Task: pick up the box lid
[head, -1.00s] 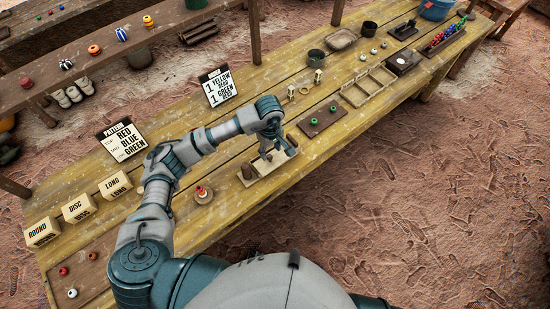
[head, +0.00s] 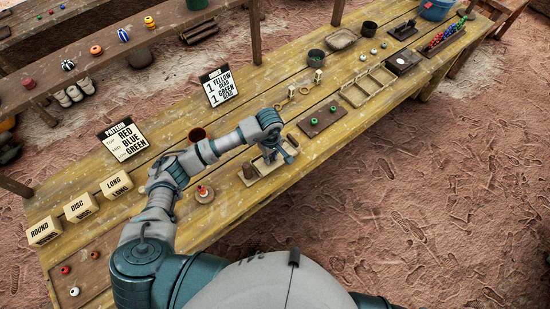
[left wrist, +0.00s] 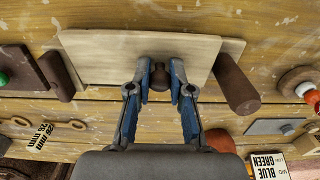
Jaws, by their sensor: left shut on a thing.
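The box lid (left wrist: 100,58) is a flat pale wooden board with a dark round knob (left wrist: 158,82), seen in the left wrist view. My left gripper (left wrist: 159,76) is shut on the knob, one fingertip on each side. In the head view my left gripper (head: 284,157) is over a pale wooden piece (head: 266,167) near the front edge of the bench. I cannot tell there whether the lid is raised. In the left wrist view a second pale edge (left wrist: 229,50) shows beyond the lid. My right gripper is not in view.
A dark cylinder (left wrist: 236,84) stands close beside the lid. A dark board with green beads (head: 322,119) lies to the right, and a bead stack on a disc (head: 204,193) to the left. Signs and labelled blocks stand farther left.

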